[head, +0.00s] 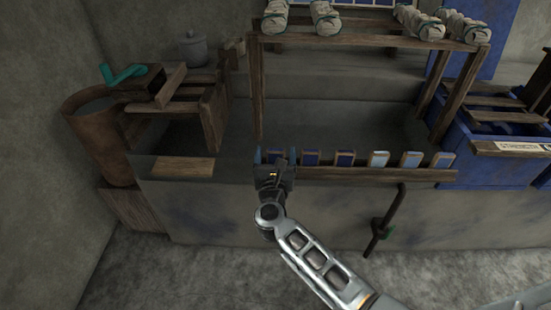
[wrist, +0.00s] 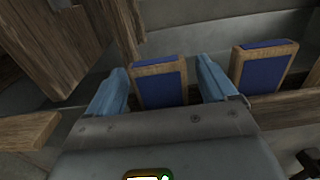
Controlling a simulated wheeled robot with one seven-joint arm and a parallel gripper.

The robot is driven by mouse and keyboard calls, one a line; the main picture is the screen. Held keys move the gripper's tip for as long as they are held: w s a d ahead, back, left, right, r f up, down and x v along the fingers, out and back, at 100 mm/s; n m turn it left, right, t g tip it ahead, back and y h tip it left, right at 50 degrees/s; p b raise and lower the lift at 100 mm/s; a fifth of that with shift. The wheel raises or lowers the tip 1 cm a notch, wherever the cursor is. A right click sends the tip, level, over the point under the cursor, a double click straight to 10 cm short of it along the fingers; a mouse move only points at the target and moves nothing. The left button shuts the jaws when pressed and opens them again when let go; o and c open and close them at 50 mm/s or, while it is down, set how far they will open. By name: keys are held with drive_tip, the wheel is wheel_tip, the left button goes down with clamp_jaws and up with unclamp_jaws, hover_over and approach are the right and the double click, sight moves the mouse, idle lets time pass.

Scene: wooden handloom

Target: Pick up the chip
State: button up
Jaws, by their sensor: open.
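Several wood-framed chips stand in a row on a wooden rail (head: 370,175) in the head view. Some have dark blue faces, such as one chip (head: 311,157), and others have lighter blue faces, such as another (head: 378,159). My gripper (head: 275,157) is open at the left end of the row. In the wrist view, a dark blue chip (wrist: 161,86) stands between the two light blue fingers of my gripper (wrist: 168,84), with a visible gap to the right finger. A second dark blue chip (wrist: 263,68) stands to the right, outside the fingers.
A wooden frame (head: 257,95) carrying pale rolls (head: 325,17) rises behind the row. A wooden board (head: 183,167) lies on the ledge to the left. A brown barrel (head: 97,140) stands at far left, and blue crates (head: 490,150) stand at right.

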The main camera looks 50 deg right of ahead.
drive_tip(key=c, duration=1)
drive_tip(key=shift+c, duration=0.2)
